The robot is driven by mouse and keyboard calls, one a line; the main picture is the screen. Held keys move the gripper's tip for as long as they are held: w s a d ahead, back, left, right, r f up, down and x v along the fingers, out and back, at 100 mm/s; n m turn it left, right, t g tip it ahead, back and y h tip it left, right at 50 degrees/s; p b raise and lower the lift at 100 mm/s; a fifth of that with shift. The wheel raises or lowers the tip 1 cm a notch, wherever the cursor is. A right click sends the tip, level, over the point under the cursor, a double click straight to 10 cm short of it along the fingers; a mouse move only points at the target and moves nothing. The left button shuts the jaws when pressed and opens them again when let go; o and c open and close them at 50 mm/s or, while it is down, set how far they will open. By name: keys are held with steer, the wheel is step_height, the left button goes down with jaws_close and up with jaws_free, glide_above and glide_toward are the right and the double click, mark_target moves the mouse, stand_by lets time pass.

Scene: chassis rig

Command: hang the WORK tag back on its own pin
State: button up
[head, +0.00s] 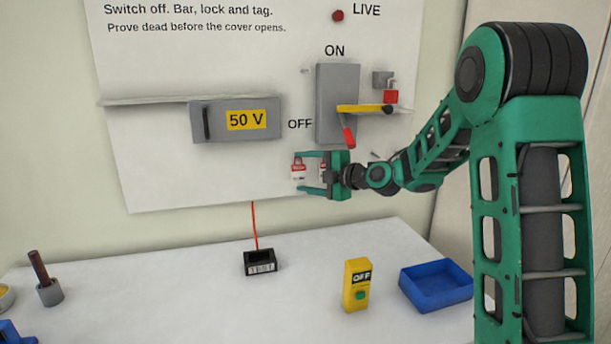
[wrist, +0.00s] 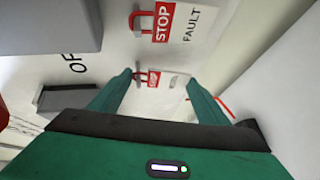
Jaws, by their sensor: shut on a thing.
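My gripper (head: 302,172) is in front of the board's lower right part, its fingers pointing left. It is shut on a small red and white tag (head: 298,172). In the wrist view this tag (wrist: 154,79) sits between the fingertips, with STOP on its red part; its lower word is not readable, so I cannot confirm it says WORK. A STOP FAULT tag (wrist: 175,24) with a red loop is beside it, towards the board's right; in the head view it is mostly hidden by my gripper. I cannot make out the pin behind the held tag, or whether they touch.
The grey switch (head: 336,90) with its yellow bar (head: 362,109) and red handle (head: 348,136) is just above my gripper. The 50 V cover (head: 264,131) is to the left. Below, the bench holds a black box (head: 259,263), a yellow OFF unit (head: 356,290) and a blue tray (head: 455,302).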

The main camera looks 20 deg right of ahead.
steer(key=o, duration=1.1)
steer(key=v, duration=1.1)
steer(key=s+a+f+m+g+h, duration=0.4)
steer(key=s+f+m+g+h, duration=0.15)
steer(key=s+f+m, duration=0.65)
steer(key=s+d+f+m+g+h, duration=0.1)
steer(key=s+d+m, duration=0.4)
steer(key=s, duration=0.5)
steer(key=s+d+f+m+g, duration=0.1)
steer(key=s+d+m+g, duration=0.3)
steer(key=s, duration=0.6)
steer(key=s+d+m+g+h, duration=0.1)
steer(key=s+d+m+g, duration=0.2)
steer(key=s+d+m, duration=0.4)
steer(key=s+m, duration=0.1)
steer(key=s, duration=0.2)
steer(key=shift+f+h, duration=0.35)
steer(key=shift+f, duration=0.05)
